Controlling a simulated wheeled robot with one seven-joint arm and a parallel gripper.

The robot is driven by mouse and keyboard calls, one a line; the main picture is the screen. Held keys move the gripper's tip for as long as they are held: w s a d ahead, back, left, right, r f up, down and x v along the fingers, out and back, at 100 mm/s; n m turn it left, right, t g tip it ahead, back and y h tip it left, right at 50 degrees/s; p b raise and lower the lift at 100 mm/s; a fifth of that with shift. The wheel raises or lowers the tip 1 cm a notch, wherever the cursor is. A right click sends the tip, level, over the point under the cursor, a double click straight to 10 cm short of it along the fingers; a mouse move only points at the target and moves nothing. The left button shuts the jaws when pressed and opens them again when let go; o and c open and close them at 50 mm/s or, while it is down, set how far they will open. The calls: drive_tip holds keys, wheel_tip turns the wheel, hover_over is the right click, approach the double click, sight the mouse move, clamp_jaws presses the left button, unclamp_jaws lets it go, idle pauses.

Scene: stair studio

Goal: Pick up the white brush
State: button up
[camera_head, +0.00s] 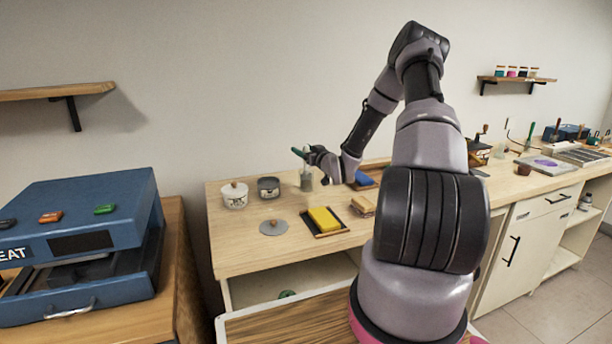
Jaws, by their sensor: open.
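I cannot clearly make out a white brush. A slim upright tool with a dark green handle and a pale grey lower part (306,182) stands near the back of the wooden worktop (240,258); I cannot tell whether it is a brush or stands in a jar. My gripper (322,166) is just right of this tool, above the worktop. It is open, small and dark in the view, and I cannot tell whether it touches the tool. My arm hides part of the worktop to the right.
A blue machine (90,240) stands left.

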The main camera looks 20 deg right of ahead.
drive_tip(key=shift+w+a, duration=0.1)
drive_tip(key=shift+w, duration=0.6)
clamp_jaws()
